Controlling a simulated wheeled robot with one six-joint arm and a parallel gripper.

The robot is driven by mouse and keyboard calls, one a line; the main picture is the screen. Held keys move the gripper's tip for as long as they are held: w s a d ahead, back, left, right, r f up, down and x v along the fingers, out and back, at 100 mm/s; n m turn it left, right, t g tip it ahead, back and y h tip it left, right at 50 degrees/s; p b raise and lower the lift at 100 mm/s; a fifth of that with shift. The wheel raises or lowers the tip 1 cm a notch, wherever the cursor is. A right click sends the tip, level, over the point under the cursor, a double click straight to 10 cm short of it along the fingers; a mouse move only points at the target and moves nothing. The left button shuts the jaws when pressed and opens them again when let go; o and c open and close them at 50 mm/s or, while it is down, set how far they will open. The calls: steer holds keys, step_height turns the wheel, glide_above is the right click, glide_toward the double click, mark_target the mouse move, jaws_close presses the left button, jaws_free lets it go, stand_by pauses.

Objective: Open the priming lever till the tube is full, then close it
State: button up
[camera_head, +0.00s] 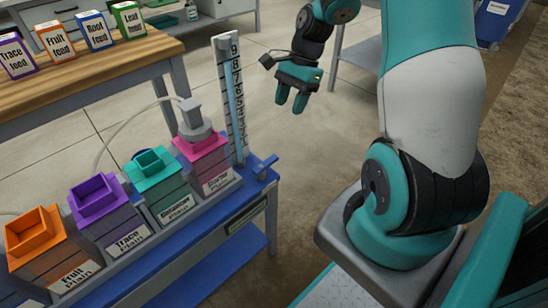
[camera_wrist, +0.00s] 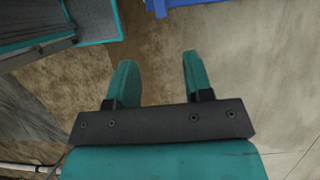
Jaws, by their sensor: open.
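The clear upright tube (camera_head: 238,105) stands beside a numbered scale board (camera_head: 221,85) at the right end of the blue skid. It looks pale blue inside; I cannot tell its fill level. A small blue lever (camera_head: 265,165) sticks out near the tube's foot, apparently the priming lever. My gripper (camera_head: 291,104) hangs right of the tube and above the lever's height, apart from both. It is open and empty. In the wrist view its two teal fingers stand apart (camera_wrist: 158,65) over bare floor, and neither lever nor tube shows clearly.
Tanks with orange (camera_head: 32,232), purple (camera_head: 93,196), teal (camera_head: 149,167) and pink (camera_head: 201,145) tops line the blue skid (camera_head: 205,243). A grey pump head (camera_head: 194,120) with a hose sits on the pink one. A wooden bench (camera_head: 95,65) with feed boxes stands behind. Floor is clear under my gripper.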

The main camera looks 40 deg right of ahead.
mark_target(272, 158)
steer(key=b+x, duration=0.4)
steer(key=x, duration=1.1)
steer(key=shift+a+r, duration=0.1)
jaws_close()
